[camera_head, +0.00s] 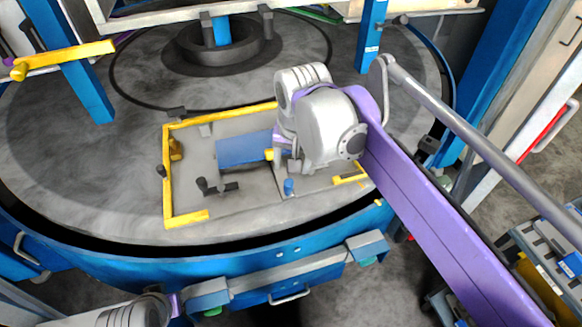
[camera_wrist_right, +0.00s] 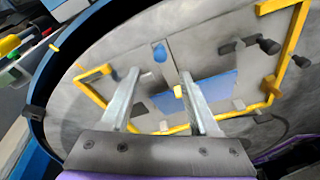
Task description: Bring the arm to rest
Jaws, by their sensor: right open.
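My right arm (camera_head: 430,205), purple with a grey wrist, reaches in from the right over the round grey table. Its gripper (camera_wrist_right: 157,73) shows in the wrist view with two pale fingers spread apart and nothing between them. It hangs above a blue rectangular plate (camera_head: 240,150) lying inside a yellow corner-marked frame (camera_head: 167,195). The grey wrist hides part of the plate and frame in the head view. A grey link of my left arm (camera_head: 130,312) shows at the bottom left; the left gripper is out of view.
The round table (camera_head: 90,185) has a blue rim. A dark handled clamp (camera_head: 215,187) and a small blue knob (camera_head: 289,186) stand inside the frame. A dark hub with a blue post (camera_head: 220,30) is behind. Blue posts (camera_head: 370,35) and a grey rail (camera_head: 480,125) stand near my right arm.

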